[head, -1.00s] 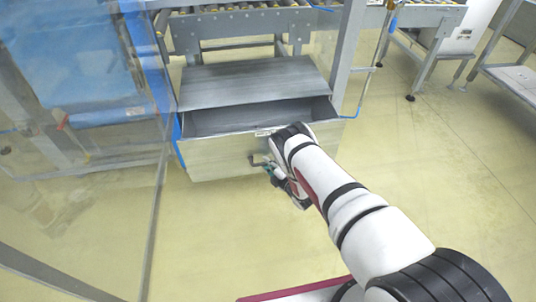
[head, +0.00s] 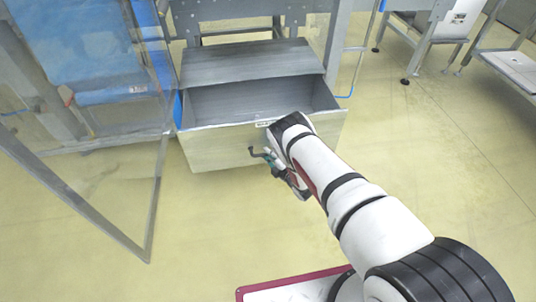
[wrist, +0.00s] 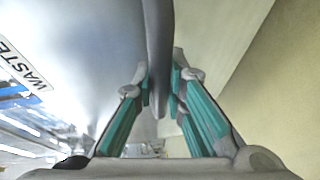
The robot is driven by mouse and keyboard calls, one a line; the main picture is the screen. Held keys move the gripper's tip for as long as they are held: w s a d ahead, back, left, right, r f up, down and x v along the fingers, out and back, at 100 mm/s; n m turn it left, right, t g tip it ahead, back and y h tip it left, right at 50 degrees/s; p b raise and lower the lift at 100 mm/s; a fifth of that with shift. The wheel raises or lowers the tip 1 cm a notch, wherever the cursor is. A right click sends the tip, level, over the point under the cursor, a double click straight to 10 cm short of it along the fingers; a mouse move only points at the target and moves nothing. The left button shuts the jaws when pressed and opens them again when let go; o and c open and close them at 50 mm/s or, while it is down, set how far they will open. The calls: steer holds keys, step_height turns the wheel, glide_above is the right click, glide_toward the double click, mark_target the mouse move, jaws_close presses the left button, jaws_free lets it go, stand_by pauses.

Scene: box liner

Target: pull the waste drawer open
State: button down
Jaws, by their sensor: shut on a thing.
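The waste drawer (head: 215,149) is a grey metal box standing partly out of its frame, with its empty-looking inside showing from above. Its label reading WASTE (wrist: 22,66) shows at the left of the wrist view. My gripper (head: 268,157) is at the front of the drawer, partly hidden by my wrist in the head view. In the wrist view its teal-padded fingers (wrist: 160,90) are closed around the dark handle bar (wrist: 158,45), one finger on each side. The handle's bent end (head: 254,152) shows left of the gripper in the head view.
A clear door panel (head: 90,190) with a metal edge stands open at the left. A roller conveyor frame (head: 235,20) is behind the drawer. A table (head: 515,72) stands at the far right. The floor in front of the drawer is clear.

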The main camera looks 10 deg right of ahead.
steer(key=c, duration=1.6)
jaws_free()
steer(key=shift+s, duration=0.1)
steer(key=v, duration=1.1)
steer(key=shift+s+d, duration=0.2)
steer(key=shift+s, duration=0.15)
steer(key=shift+r, duration=0.1)
